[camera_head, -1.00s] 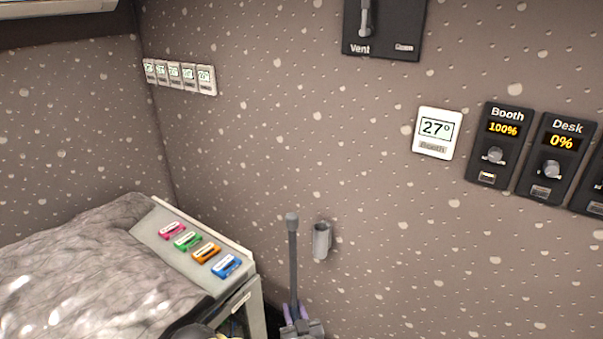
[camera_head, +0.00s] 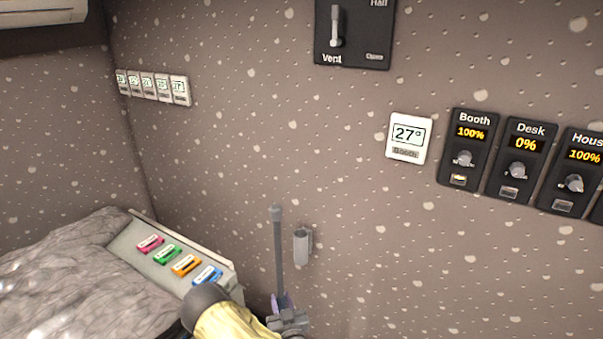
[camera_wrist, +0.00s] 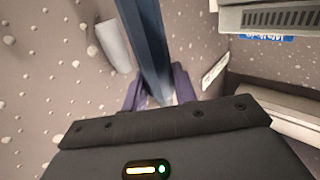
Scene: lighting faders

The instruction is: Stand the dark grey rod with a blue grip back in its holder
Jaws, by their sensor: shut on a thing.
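The dark grey rod (camera_head: 278,248) stands nearly upright in the head view, with a rounded knob at its top. My gripper (camera_head: 283,303) is shut on its lower part. In the wrist view the rod (camera_wrist: 144,45) runs up between the two purple fingers of my gripper (camera_wrist: 158,88) and looks bluish; I cannot make out a separate blue grip. The holder, a small grey tube (camera_head: 302,246) on the wall, is just right of the rod and apart from it. The holder also shows in the wrist view (camera_wrist: 114,46), left of the rod.
A console (camera_head: 135,240) with several coloured labels and a crumpled grey cover stands at the left. Wall panels with knobs (camera_head: 467,148), a thermostat (camera_head: 409,138) and a vent switch panel (camera_head: 355,35) are above. The wall around the holder is clear.

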